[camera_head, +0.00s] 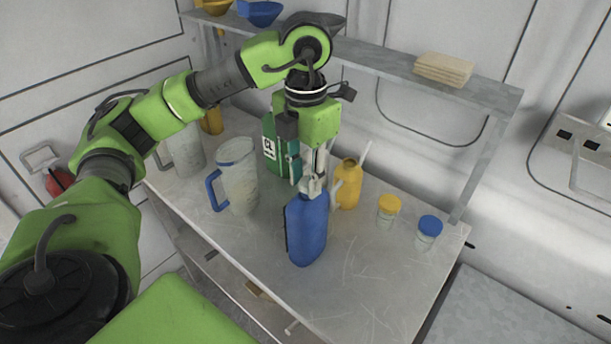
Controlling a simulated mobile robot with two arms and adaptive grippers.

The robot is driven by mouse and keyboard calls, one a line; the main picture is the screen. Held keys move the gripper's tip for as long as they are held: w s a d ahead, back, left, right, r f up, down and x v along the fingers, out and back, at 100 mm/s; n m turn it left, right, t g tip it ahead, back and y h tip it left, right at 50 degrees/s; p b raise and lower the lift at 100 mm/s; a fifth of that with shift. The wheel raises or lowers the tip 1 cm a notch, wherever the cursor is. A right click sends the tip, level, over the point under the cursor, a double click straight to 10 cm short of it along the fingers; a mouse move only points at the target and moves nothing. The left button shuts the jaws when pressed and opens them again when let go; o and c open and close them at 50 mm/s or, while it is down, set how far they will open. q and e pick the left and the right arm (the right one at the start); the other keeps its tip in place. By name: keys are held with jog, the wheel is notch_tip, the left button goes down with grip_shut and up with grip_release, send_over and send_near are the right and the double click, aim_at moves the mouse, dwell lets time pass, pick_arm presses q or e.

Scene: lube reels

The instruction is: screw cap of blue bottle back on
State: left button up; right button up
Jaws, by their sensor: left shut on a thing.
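The blue bottle (307,232) stands upright near the front edge of the metal table. My left gripper (313,186) points down onto the bottle's top, with its fingers closed around the neck area. The fingers hide the neck, so I cannot tell whether they hold the cap or where the cap sits. My right gripper is not in view.
A clear jug with a blue handle (238,178) stands left of the bottle. A green container (272,150) and a yellow bottle (347,184) stand behind. Yellow-lidded (389,206) and blue-lidded (429,228) jars stand right. A shelf (400,72) runs above. The table's front right is clear.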

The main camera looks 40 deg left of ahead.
pick_arm(q)
jog(key=shift+f+m+b, duration=0.15)
jog(key=shift+m+b, duration=0.4)
jog(key=shift+m, duration=0.45)
jog(key=shift+a+m, duration=0.1)
jog(key=shift+m, duration=1.5)
jog(key=m, duration=0.5)
jog(key=shift+w+a+b, duration=0.15)
jog(key=shift+w+b, duration=0.05)
jog(key=shift+b, duration=0.15)
jog(key=m, duration=0.5)
jog(key=shift+w, duration=0.15)
